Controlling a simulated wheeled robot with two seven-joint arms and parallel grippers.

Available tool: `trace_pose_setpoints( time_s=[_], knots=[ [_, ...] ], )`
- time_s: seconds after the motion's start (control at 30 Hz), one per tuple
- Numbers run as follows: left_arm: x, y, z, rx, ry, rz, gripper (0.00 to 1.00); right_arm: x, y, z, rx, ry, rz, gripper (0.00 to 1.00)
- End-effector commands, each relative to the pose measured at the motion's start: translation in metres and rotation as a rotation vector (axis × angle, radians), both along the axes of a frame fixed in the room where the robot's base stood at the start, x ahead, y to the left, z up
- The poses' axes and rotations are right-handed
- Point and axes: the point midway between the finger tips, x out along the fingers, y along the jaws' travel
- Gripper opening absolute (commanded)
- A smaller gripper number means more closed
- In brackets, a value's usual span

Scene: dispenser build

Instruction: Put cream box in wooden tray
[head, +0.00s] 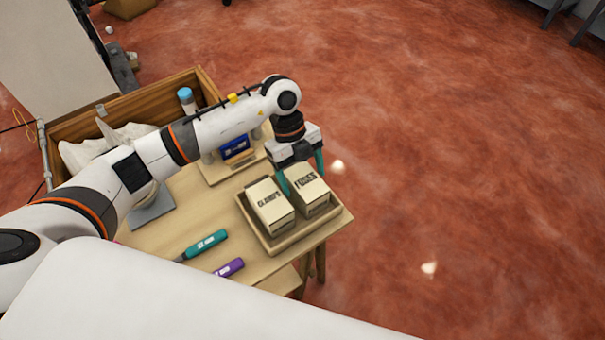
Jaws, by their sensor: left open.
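Two cream boxes with dark lettering stand side by side in the wooden tray (276,243) at the table's right corner. The left cream box (270,204) reads something like "GLAND'S", and the right cream box (307,190) reads something like "FUSES". My left gripper (301,172) is open, pointing down over the right box, with one teal finger on each side of its far end. I cannot tell whether the fingers touch the box. My right gripper is not in view.
On the wooden table (185,222) lie a teal-handled tool (206,244) and a purple-handled tool (229,267). A blue item (235,149) on a board stands behind the tray. A wooden crate (135,103) with white cloth is at the back left. Red floor is open to the right.

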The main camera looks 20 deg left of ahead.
Motion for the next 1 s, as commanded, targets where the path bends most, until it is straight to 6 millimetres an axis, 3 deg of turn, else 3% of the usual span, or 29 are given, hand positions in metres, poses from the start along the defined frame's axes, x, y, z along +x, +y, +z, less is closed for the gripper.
trace_pose_setpoints(
  time_s=[0.5, 0.7, 1.0],
  knots=[
    [0.024, 0.03, 0.091, 0.0, -0.005, 0.002, 0.78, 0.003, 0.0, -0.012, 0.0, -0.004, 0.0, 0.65],
    [0.027, 0.035, 0.106, -0.001, -0.001, 0.0, 0.78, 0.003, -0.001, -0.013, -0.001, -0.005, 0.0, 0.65],
    [0.027, 0.035, 0.107, 0.0, 0.0, 0.0, 0.78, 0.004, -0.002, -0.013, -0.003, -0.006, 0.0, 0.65]
  ],
)
